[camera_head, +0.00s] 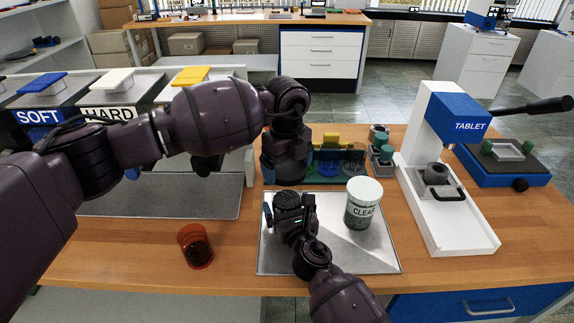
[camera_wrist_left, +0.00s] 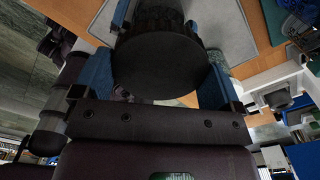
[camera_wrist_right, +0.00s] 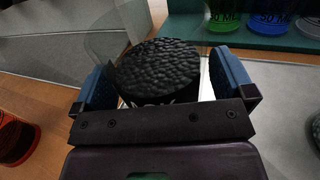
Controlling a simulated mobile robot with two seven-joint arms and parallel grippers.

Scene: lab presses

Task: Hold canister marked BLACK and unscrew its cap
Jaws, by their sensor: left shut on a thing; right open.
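The canister (camera_head: 287,200) stands upright on the metal tray, uncapped, with black granules filling it. In the right wrist view the granules (camera_wrist_right: 158,68) and clear wall show, with its label mostly hidden. My right gripper (camera_head: 296,222) is open, its fingers on either side of the canister with small gaps; it also shows in the right wrist view (camera_wrist_right: 165,85). My left gripper (camera_head: 285,160) is above and behind the canister, shut on a round black cap (camera_wrist_left: 160,65). In the head view the cap cannot be told apart from the dark gripper.
A CLEAR canister (camera_head: 363,204) with a pale cap stands right on the metal tray (camera_head: 350,258). An orange see-through cup (camera_head: 195,246) stands left of it. The TABLET press (camera_head: 446,195) is at right. Coloured holders (camera_head: 335,165) stand behind. SOFT and HARD bins (camera_head: 40,115) are at left.

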